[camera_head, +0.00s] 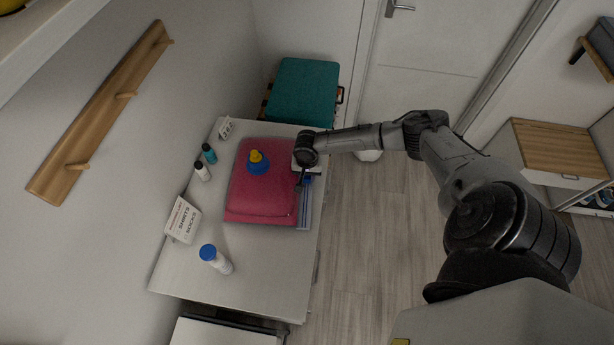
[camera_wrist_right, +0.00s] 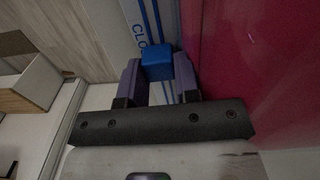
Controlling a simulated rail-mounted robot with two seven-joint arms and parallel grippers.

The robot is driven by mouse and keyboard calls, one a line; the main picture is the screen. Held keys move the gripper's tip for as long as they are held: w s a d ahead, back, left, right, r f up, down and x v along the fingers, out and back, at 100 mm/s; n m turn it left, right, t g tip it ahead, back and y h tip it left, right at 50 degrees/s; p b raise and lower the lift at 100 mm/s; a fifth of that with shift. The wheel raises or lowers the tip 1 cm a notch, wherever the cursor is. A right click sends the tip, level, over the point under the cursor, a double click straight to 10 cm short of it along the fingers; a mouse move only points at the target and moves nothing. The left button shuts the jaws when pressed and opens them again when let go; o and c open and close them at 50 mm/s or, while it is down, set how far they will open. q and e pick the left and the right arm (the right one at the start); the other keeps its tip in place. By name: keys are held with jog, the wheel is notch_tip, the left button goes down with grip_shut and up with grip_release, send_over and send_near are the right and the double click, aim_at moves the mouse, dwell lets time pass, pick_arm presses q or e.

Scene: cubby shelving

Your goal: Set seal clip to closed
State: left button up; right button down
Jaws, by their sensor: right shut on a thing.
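The seal clip is a small blue block (camera_wrist_right: 157,64), between my right gripper's fingers (camera_wrist_right: 158,80) in the wrist view. It sits on a pale strip with blue lines (camera_wrist_right: 141,22), where the letters "CLO" show and the rest is hidden. In the head view the strip (camera_head: 304,212) runs along the right edge of a puffy red bag (camera_head: 262,198), and a bit of the blue clip (camera_head: 307,180) shows. My right gripper (camera_head: 303,182) points down there, shut on the clip. My left gripper is out of view.
A blue and yellow piece (camera_head: 258,163) sits on the bag. The white table (camera_head: 180,268) also holds a blue-capped bottle (camera_head: 215,259), a shirts-and-socks sign (camera_head: 183,220) and two small bottles (camera_head: 206,162). A teal case (camera_head: 303,91) stands behind the table.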

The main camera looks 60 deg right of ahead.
jog(key=w+d+b, duration=0.1)
jog(key=d, duration=0.3)
jog(key=w+d+b, duration=0.2)
jog(key=d, duration=0.1)
jog(key=w+d+b, duration=0.2)
jog(key=d, duration=0.2)
jog(key=shift+w+d+f, duration=0.25)
jog(key=shift+d, duration=0.05)
jog(key=shift+w+d+r, duration=0.1)
jog(key=shift+d+r, duration=0.05)
jog(key=shift+d, duration=0.25)
jog(key=c, duration=0.8)
grip_release()
jog(key=shift+c, duration=0.2)
jog(key=shift+r, duration=0.2)
